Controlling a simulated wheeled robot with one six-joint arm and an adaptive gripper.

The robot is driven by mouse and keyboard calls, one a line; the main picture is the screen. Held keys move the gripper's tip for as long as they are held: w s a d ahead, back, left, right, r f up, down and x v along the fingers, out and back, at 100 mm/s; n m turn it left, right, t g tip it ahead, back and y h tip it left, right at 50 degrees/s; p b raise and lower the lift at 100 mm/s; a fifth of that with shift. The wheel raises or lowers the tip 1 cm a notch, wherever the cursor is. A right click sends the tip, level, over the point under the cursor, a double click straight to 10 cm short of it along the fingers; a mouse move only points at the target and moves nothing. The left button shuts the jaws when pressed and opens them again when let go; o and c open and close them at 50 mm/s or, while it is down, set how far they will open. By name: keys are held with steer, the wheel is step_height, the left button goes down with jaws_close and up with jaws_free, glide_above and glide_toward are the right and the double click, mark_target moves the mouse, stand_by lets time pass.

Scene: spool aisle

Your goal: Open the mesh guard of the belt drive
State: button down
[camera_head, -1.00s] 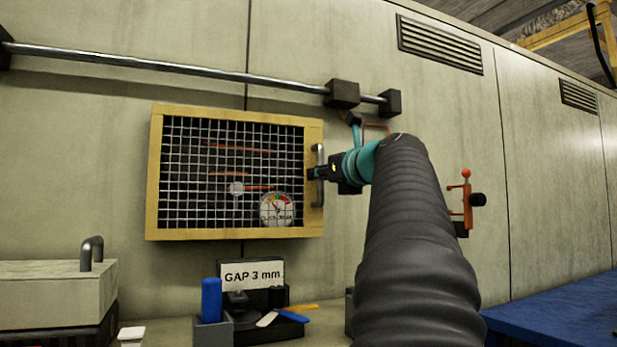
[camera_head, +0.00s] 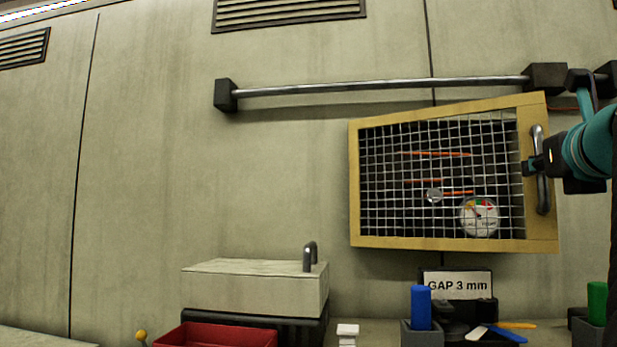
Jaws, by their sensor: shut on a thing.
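The mesh guard (camera_head: 354,185) is a yellow frame with wire mesh on the wall, right of centre in the head view. Its right edge looks taller than its left and tilts away from the wall line, so it appears swung slightly out towards me. An upright metal handle (camera_head: 543,190) sits on its right side. My gripper (camera_head: 532,167) is shut on this handle, coming from the right. Behind the mesh are orange strips, a round pale knob and a dial gauge (camera_head: 480,217). The fingertips are small and partly hidden at the handle.
A metal rail (camera_head: 380,87) runs above the guard. Below are a "GAP 3 mm" sign (camera_head: 458,285), a blue-handled item (camera_head: 421,307), a handled block (camera_head: 250,288) and a red tray (camera_head: 215,336). The wall left of the guard is clear.

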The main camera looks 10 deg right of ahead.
mark_target(523, 111)
steer(key=c, duration=1.1)
jaws_free()
steer(key=shift+c, duration=0.2)
steer(key=shift+r, duration=0.1)
steer(key=shift+r, duration=4.9)
